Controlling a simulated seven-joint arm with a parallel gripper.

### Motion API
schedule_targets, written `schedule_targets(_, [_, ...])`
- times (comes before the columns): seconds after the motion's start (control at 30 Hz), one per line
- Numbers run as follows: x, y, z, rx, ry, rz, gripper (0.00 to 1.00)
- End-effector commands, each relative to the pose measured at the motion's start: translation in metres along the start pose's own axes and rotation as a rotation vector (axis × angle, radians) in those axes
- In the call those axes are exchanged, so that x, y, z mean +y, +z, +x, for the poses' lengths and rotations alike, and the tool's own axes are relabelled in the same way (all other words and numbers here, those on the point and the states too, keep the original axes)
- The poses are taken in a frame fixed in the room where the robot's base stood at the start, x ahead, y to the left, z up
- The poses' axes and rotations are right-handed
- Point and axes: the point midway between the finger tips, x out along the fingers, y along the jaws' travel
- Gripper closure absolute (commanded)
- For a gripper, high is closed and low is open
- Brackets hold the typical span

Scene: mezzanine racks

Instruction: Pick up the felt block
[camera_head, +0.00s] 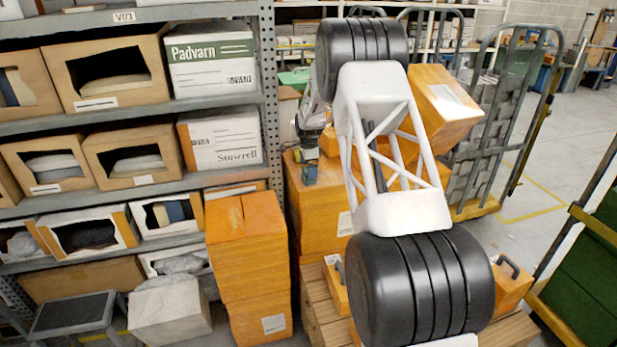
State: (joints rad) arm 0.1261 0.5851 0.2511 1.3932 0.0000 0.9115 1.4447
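My gripper (308,153) is small and partly hidden behind my arm, just left of it. It points down over the top of an orange carton stack (322,212). A small blue-grey piece (309,173) shows at its fingertips, at the carton's top. I cannot tell if this piece is the felt block or part of the gripper. The finger gap is too small to make out. No other thing is clearly the felt block.
A grey rack (135,108) with open cartons fills the left. Stacked orange boxes (248,262) stand before it. A wooden pallet (322,318) lies under the middle cartons. A roll cage (490,130) stands behind on the right. Open floor (560,165) shows at right.

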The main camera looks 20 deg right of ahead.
Motion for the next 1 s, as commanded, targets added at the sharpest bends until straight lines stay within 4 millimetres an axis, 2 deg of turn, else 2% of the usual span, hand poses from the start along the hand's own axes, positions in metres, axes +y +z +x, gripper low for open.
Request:
schedule_targets(0.2, [0.000, 0.000, 0.026, -0.001, 0.003, 0.000, 0.00])
schedule_targets(0.4, [-0.001, 0.000, 0.040, -0.001, 0.001, 0.000, 0.00])
schedule_targets(0.97, [-0.001, 0.000, 0.041, -0.001, 0.000, 0.000, 0.00])
schedule_targets(1.0, [-0.001, 0.000, 0.041, -0.001, 0.000, 0.000, 0.03])
